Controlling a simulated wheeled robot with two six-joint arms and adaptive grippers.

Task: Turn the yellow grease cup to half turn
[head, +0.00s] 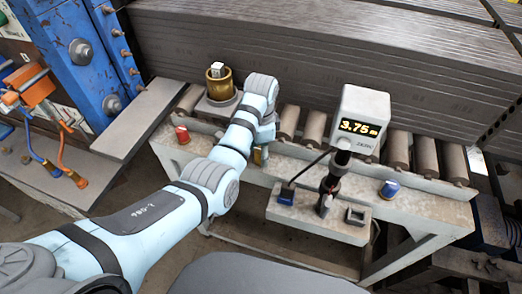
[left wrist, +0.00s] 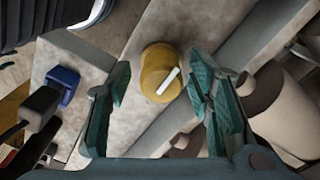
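The yellow grease cup (left wrist: 154,62) is a round yellow cap with a white line across its face, slanting from lower left to upper right in the left wrist view. It sits on the grey beam. In the head view a small part of the yellow cup (head: 257,156) shows beside my left wrist. My left gripper (left wrist: 160,78) is open, with its teal fingers on either side of the cup and gaps visible between them and it. In the head view its fingers are mostly hidden under my arm. My right gripper is out of view.
A red cup (head: 182,134) and a blue cup (head: 389,189) sit along the same beam. A grey display box (head: 360,122) reading 3.75 stands to the right on a post. Rollers (head: 398,148) and a brass pot (head: 218,87) lie behind. A blue plug (left wrist: 66,83) is nearby.

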